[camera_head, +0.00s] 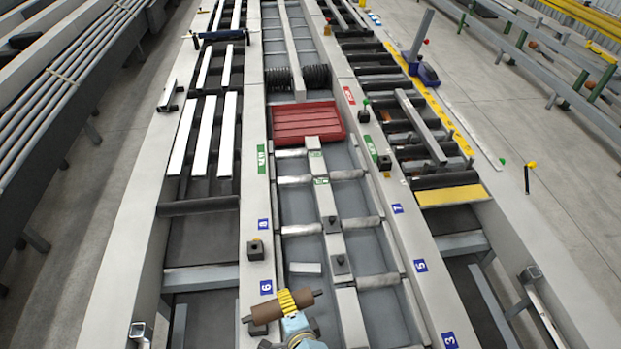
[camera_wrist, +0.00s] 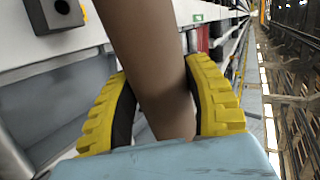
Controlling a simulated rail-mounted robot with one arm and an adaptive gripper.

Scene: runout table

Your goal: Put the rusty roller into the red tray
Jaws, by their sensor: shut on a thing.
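The rusty roller (camera_head: 268,313) is a brown cylinder held crosswise at the bottom of the head view. My gripper (camera_head: 294,299), with yellow ribbed fingers, is shut around its middle. In the wrist view the roller (camera_wrist: 150,65) runs between the two yellow fingers (camera_wrist: 165,105), and its lower end is hidden behind the blue gripper body. The red tray (camera_head: 306,122) lies on the central channel, well beyond my gripper toward the far end. Its ribbed red surface looks empty.
Black coils (camera_head: 316,77) sit just behind the tray. Small dark blocks stand on the rails, one (camera_head: 256,250) left of the channel and one (camera_head: 340,264) on its middle beam. A pale piece (camera_head: 305,268) lies in the channel. White bars (camera_head: 205,135) lie left of the tray.

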